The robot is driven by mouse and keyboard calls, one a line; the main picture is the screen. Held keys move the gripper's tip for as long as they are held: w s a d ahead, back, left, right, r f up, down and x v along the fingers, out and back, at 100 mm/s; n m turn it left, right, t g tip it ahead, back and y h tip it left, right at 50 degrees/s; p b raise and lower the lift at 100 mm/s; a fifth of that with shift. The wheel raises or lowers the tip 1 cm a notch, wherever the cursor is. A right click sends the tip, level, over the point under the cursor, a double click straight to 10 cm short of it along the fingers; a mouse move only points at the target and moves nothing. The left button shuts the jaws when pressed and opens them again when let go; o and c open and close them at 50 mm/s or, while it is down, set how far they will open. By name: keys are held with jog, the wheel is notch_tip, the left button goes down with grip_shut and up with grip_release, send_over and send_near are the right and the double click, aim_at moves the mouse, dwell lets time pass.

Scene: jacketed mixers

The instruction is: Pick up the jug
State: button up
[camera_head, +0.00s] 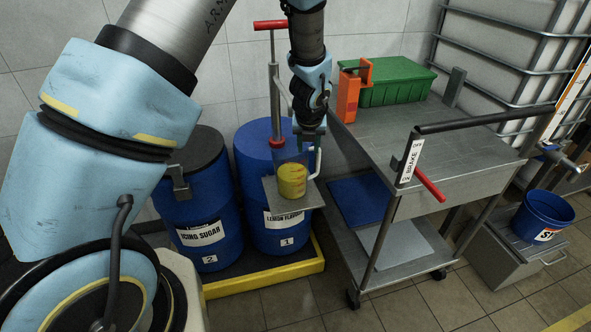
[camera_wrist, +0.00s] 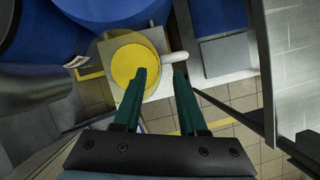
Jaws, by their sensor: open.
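The jug (camera_head: 292,181) looks clear, with yellow contents and a white handle on its right side. It stands upright on a small grey shelf (camera_head: 269,201) in front of the blue drum numbered 1. My gripper (camera_head: 309,143) is above the jug's handle side, pointing down, open and empty. In the wrist view, the jug's yellow round (camera_wrist: 136,60) is left of centre, and its left part is clear of the fingers. My gripper's green fingertips (camera_wrist: 160,71) are apart; the left one overlaps the yellow round's right side. The white handle (camera_wrist: 174,58) shows just beyond and between the tips. Contact cannot be told.
Two blue drums (camera_head: 200,205) stand on a yellow-edged pallet (camera_head: 265,281). A pump with a red handle (camera_head: 270,25) rises behind the jug. A blue bucket (camera_head: 541,215) is far right.

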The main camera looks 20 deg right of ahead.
jog(key=shift+p+x, duration=0.4)
jog(key=shift+x, duration=1.35)
jog(key=shift+a, duration=0.15)
grip_shut()
jog(key=shift+w+r, duration=0.1)
